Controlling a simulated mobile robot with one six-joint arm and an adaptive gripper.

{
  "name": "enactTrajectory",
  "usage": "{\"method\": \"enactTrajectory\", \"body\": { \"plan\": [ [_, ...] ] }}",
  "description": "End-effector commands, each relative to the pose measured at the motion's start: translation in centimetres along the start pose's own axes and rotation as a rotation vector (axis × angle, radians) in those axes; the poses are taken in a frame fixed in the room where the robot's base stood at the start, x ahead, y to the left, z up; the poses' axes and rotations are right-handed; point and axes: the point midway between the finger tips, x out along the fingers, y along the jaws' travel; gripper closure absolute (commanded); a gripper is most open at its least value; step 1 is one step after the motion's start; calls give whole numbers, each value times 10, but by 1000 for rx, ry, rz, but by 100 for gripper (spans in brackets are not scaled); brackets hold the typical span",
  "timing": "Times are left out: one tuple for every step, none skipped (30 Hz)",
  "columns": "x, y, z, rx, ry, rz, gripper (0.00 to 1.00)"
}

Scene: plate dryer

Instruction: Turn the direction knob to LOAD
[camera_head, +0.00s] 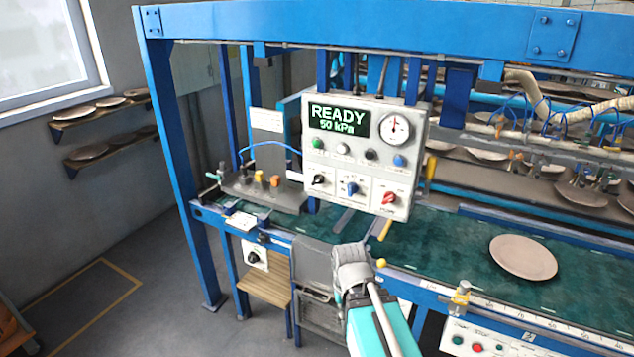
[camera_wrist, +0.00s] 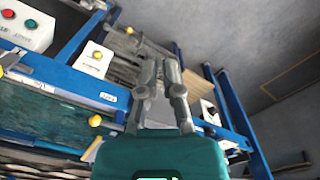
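A grey control panel (camera_head: 345,172) hangs from the blue frame, its display reading READY 50 kPa. Its lower row has a black knob (camera_head: 319,180), a blue knob (camera_head: 352,188) and a red knob (camera_head: 389,198). Another black knob (camera_head: 253,258) sits on a small white box below the conveyor's left end. The labels are too small to read, so I cannot tell which is the direction knob. My gripper (camera_head: 352,256) is below the panel, apart from all knobs. In the wrist view its fingers (camera_wrist: 161,66) converge close together with nothing visible between them.
A green conveyor (camera_head: 440,245) carries a round plate (camera_head: 523,257) to the right. A yellow-tipped lever (camera_head: 381,263) stands near my gripper. A wooden stool (camera_head: 264,288) and grey crates (camera_head: 318,312) stand below. A button box (camera_head: 480,340) is at lower right.

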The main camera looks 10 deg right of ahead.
Motion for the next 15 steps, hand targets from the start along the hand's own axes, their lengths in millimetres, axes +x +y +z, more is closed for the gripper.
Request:
{"method": "enactTrajectory", "body": {
  "plan": [
    [-1,0,-2,1,1,4,76],
    [-1,0,-3,1,2,9,70],
    [-2,0,-5,3,4,18,63],
    [-3,0,-8,4,6,28,57],
    [-4,0,-11,6,9,40,52],
    [-6,1,-15,10,13,59,44],
    [-8,2,-20,15,18,77,39],
    [-10,2,-24,19,23,97,33],
    [-14,2,-32,24,31,128,26],
    [-16,2,-38,29,39,153,20],
    [-20,2,-45,33,48,181,15],
    [-24,2,-54,40,64,221,7],
    [-28,1,-62,45,77,253,6],
    [-33,1,-70,50,91,286,6],
    [-39,0,-81,58,112,330,6]
  ]
}}
